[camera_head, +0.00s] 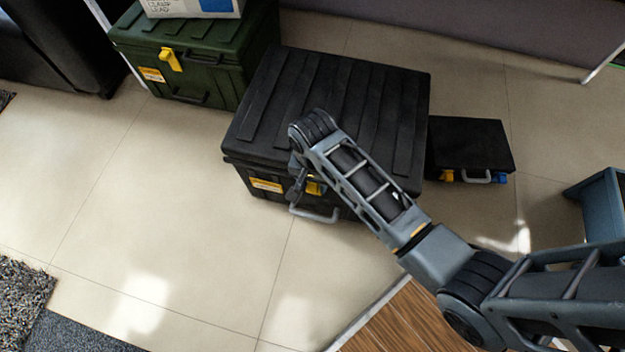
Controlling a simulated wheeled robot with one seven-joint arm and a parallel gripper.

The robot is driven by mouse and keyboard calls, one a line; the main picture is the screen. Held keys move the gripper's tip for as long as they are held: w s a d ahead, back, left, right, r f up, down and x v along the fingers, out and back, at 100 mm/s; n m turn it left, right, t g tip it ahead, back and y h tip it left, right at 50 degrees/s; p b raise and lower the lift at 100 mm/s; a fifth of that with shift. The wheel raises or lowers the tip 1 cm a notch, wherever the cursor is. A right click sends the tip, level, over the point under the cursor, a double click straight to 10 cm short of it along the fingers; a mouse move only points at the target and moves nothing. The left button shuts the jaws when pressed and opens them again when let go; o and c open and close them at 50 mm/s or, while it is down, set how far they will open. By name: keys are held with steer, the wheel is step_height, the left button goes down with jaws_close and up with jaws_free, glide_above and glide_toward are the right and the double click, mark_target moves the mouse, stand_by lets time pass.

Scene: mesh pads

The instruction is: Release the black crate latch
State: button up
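The black crate (335,105) stands on the tiled floor in the middle of the view, lid down. On its front face is a yellow latch (314,188), partly hidden behind my arm. A yellow label (266,185) is to the left of the latch, and a grey handle (315,215) sticks out below it. My gripper (297,192) points down in front of the crate's front face, just left of the latch. It looks small and dark here; whether its fingers touch the latch, or are open or shut, cannot be made out.
A green crate (205,55) with a yellow latch stands at the back left, a box on top. A flat black case (470,145) lies right of the black crate. A blue-grey piece of furniture (600,200) is at the right edge.

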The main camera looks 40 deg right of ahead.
steer(key=shift+s+a, duration=0.1)
steer(key=shift+s, duration=0.05)
jaws_close()
